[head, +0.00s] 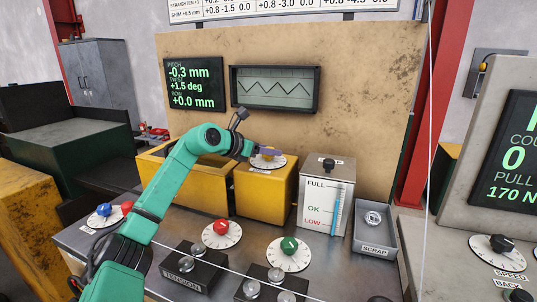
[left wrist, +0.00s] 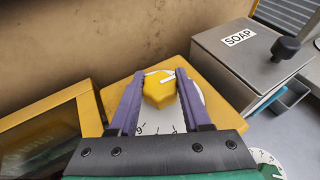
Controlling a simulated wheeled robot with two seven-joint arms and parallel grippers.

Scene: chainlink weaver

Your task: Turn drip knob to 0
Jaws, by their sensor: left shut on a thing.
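A yellow knob (left wrist: 157,93) sits on a white numbered dial (left wrist: 165,122) on top of a yellow box (head: 265,198). I cannot read a name for it, so I cannot confirm that it is the drip knob. A white mark on the knob points to the upper right in the left wrist view. My left gripper (left wrist: 160,74) is shut on this knob, with one purple finger on each side. In the head view the gripper (head: 266,151) partly hides the knob. Part of the dial's numbers are hidden by my gripper. My right gripper is not in view.
A soap box (head: 326,200) with a black knob stands right of the yellow box. A scrap tray (head: 373,245) is further right. Red (head: 221,227) and green (head: 289,245) knobs on dials sit in front. A tan panel (head: 350,110) rises behind.

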